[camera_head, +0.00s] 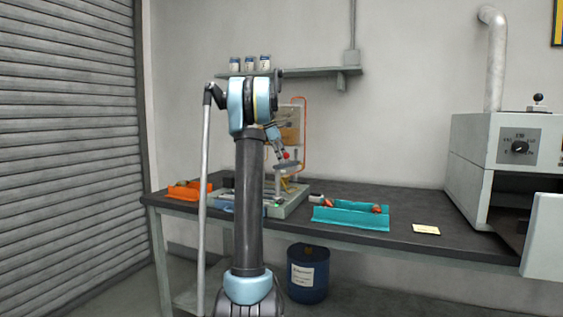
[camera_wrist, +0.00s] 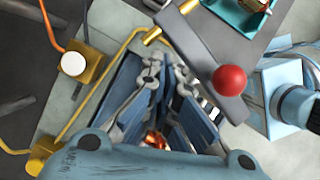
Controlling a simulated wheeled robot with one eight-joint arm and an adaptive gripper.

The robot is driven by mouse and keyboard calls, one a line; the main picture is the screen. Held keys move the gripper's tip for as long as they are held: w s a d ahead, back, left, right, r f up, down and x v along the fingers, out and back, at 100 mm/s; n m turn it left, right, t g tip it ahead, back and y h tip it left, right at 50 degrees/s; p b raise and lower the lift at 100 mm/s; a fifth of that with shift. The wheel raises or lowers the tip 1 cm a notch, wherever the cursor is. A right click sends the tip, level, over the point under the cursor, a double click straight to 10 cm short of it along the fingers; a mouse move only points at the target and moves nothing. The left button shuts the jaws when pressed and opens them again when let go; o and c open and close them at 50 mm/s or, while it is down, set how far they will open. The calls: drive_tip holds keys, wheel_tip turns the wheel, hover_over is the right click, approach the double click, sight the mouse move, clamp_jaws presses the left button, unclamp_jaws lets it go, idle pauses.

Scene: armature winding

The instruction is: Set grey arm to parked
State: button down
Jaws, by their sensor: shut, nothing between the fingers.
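The grey arm (camera_wrist: 205,50) is a flat grey bar with a red ball knob (camera_wrist: 230,80) near its lower right end in the wrist view. A brass pin shows by its upper left end. The red knob also shows small in the head view (camera_head: 286,155), on the winding machine on the bench. My gripper (camera_wrist: 162,125) is shut and empty, to the left of the red knob in the wrist view, with a visible gap between them. It hides part of the machine base. In the head view my arm covers part of the machine.
A white button on a brass block (camera_wrist: 73,63) and a brass rod lie left of the gripper. A teal tray (camera_head: 350,214) and an orange tray (camera_head: 185,191) flank the machine. An oven-like cabinet (camera_head: 500,150) stands at right. A blue drum (camera_head: 307,275) is below the bench.

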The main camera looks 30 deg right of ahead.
drive_tip(key=w+a+r, duration=0.3)
drive_tip(key=w+r, duration=0.4)
drive_tip(key=r, duration=0.2)
drive_tip(key=s+a+f+m+t+y, duration=0.1)
drive_tip(key=s+a+f+m, duration=0.3)
drive_tip(key=s+a, duration=0.7)
drive_tip(key=s+a+f+m+t+y, duration=0.1)
drive_tip(key=s+a+f+m+t, duration=0.1)
drive_tip(key=s+a+f, duration=0.65)
drive_tip(key=s+a+f+m, duration=0.2)
drive_tip(key=s+a+f, duration=0.3)
drive_tip(key=s+f, duration=0.3)
drive_tip(key=s+a+f+m+t+y, duration=0.1)
drive_tip(key=s+a+f+m, duration=0.1)
drive_tip(key=s+a+f, duration=0.3)
drive_tip(key=s+a+f+m, duration=0.1)
drive_tip(key=s+a+f, duration=0.4)
drive_tip(key=s+f, duration=0.8)
drive_tip(key=shift+s+f+m+y, duration=0.25)
drive_tip(key=shift+s+m+y, duration=0.15)
drive_tip(key=shift+s, duration=0.35)
